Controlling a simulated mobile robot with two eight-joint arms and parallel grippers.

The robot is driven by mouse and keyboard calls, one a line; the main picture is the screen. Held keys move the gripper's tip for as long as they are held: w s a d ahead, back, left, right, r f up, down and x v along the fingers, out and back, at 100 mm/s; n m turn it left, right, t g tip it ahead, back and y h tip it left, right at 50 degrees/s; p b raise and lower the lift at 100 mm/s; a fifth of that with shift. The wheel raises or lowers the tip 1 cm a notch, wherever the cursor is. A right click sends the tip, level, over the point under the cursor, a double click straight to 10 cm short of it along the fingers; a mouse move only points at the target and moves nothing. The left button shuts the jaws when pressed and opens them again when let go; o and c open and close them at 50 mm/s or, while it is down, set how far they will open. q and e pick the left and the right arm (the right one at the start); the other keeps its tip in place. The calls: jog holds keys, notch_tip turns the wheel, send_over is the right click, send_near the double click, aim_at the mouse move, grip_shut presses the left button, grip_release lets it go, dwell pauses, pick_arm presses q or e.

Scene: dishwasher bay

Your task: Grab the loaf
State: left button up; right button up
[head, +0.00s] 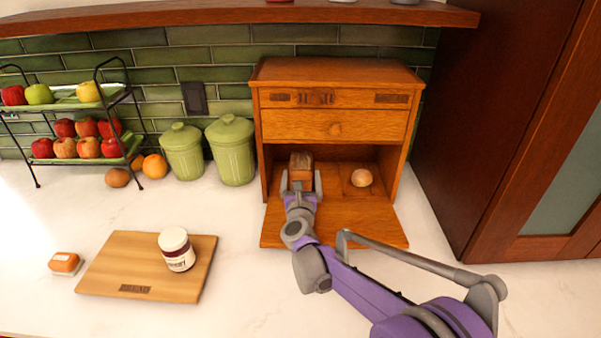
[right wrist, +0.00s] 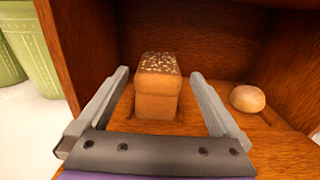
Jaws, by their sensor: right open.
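The loaf (head: 301,161) is a brown block of bread with a seeded top, inside the open lower part of the wooden bread box (head: 335,122). In the right wrist view the loaf (right wrist: 157,88) stands upright between the two fingers of my right gripper (right wrist: 160,95), with a gap showing on each side. My right gripper (head: 302,184) is open and reaches into the bread box from the front. The near lower part of the loaf is partly hidden by the gripper in the head view. My left gripper is not in view.
A round bun (head: 361,177) lies right of the loaf and also shows in the right wrist view (right wrist: 247,98). The box walls and lowered door (head: 375,225) surround the gripper. Green canisters (head: 232,152) stand to the left. A cutting board (head: 125,262) holds a jar (head: 176,249).

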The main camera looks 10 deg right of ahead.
aim_at(301, 163)
jog(key=shift+w+d+f, duration=0.15)
jog(key=shift+w+f, duration=0.45)
jog(key=shift+w, duration=0.1)
jog(key=shift+w+d+f, duration=0.1)
jog(key=shift+w, duration=0.55)
jog(key=w, duration=0.3)
jog(key=w+d, duration=0.1)
jog(key=w, duration=0.1)
jog(key=shift+p, duration=0.4)
jog(key=shift+s, duration=0.15)
jog(key=c, duration=1.4)
